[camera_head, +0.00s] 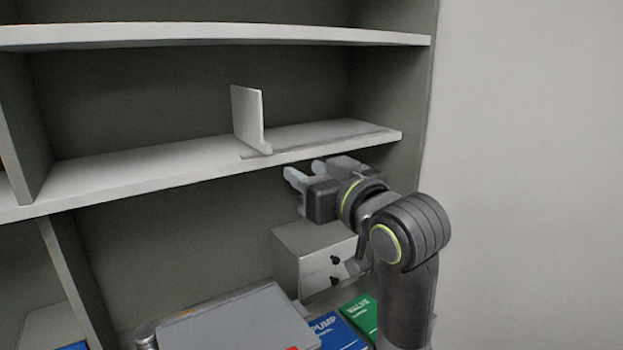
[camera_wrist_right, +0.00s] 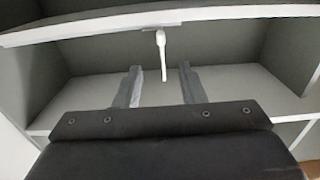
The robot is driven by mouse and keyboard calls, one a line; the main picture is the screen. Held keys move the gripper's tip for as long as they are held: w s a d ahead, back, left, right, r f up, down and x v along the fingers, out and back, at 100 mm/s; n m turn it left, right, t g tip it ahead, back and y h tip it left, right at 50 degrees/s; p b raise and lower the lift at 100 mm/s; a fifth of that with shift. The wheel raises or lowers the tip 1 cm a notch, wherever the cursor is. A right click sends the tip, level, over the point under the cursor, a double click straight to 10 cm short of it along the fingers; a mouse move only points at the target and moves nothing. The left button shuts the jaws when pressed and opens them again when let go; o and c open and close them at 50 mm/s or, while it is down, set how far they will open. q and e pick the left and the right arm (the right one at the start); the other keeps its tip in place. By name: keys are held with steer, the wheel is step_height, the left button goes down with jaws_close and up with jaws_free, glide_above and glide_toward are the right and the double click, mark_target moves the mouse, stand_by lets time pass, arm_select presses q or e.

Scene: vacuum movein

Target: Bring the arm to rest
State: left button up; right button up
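My right gripper (camera_head: 300,174) is in front of the middle shelf's (camera_head: 130,168) front edge, a little right of and below the white divider. Its two fingers stand apart with nothing between them, as the right wrist view (camera_wrist_right: 160,84) also shows. The white divider (camera_head: 247,116) stands upright on the middle shelf, apart from the fingers. In the right wrist view a thin white piece (camera_wrist_right: 162,55), likely the divider edge-on, shows beyond the gap between the fingers. My right arm rises from the lower right. My left gripper is not in view.
An upper shelf (camera_head: 210,34) runs above. Below are a grey box with dark knobs (camera_head: 310,265), a grey flat-topped case (camera_head: 240,325), a blue box (camera_head: 338,332) and a green box (camera_head: 362,314). A plain wall (camera_head: 530,170) stands on the right. The middle shelf is otherwise bare.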

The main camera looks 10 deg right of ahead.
steer(key=shift+s, duration=0.1)
steer(key=s+d+f+m+g+h, duration=0.1)
steer(key=s+d+f+g+h, duration=0.2)
steer(key=f, duration=0.7)
steer(key=s+d+f+m+g+h, duration=0.15)
steer(key=d+f, duration=0.35)
steer(key=f, duration=0.6)
steer(key=s+d+f+m+g+h, duration=0.1)
steer(key=s+d+f+g, duration=0.15)
steer(key=f, duration=0.75)
steer(key=s+d+f+g+h, duration=0.1)
steer(key=s+d+f+g, duration=0.15)
steer(key=s+f, duration=0.5)
steer(key=s+d+f+m+g+h, duration=0.1)
steer(key=s+d+f+g, duration=0.2)
steer(key=s, duration=0.7)
steer(key=s+d+f+g+h, duration=0.1)
steer(key=s+d+f, duration=0.2)
steer(key=s+f, duration=0.45)
step_height(320, 180, down, 25)
steer(key=d+g, duration=0.1)
steer(key=s+a+f+g+y, duration=0.1)
steer(key=s+f, duration=1.3)
steer(key=s, duration=0.1)
steer(key=shift+s+f, duration=0.25)
steer(key=shift+f, duration=0.15)
